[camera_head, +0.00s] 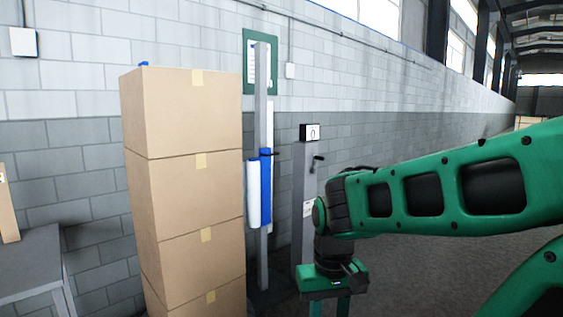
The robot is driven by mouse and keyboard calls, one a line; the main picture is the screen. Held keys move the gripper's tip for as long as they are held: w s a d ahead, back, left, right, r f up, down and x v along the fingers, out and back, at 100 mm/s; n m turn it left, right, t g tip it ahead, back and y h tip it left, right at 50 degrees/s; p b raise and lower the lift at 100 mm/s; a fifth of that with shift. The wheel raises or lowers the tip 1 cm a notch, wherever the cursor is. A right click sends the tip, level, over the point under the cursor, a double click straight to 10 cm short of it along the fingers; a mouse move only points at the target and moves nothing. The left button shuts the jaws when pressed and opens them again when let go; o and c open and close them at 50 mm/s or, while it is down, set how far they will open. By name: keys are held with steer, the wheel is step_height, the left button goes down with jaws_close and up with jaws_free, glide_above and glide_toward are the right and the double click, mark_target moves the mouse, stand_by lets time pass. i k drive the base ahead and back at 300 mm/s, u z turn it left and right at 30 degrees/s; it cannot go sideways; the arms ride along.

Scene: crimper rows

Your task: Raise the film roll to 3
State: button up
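The film roll (253,195) is a pale upright cylinder beside a blue carriage (266,185) on a tall grey mast (262,110), right of the stacked boxes. A grey post (303,215) stands to the right of the mast. On its top, a small black-framed display (310,132) shows what looks like 0. A dark crank or lever (317,161) sticks out from the post's right side below the display. My gripper (329,309) points down, to the right of the post and nearer to me. Its two green fingers stand apart with nothing seen between them; their tips are cut off by the bottom edge.
A stack of cardboard boxes (195,190) stands left of the mast, close to the roll. A grey table (30,265) is at the far left. A block wall (400,130) runs behind everything. Open floor (400,255) shows behind my arm.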

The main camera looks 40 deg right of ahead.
mark_target(258, 169)
steer(key=u, duration=0.05)
steer(key=k, duration=0.25)
steer(key=z, duration=0.8)
steer(key=i, duration=2.35)
steer(key=u, duration=0.65)
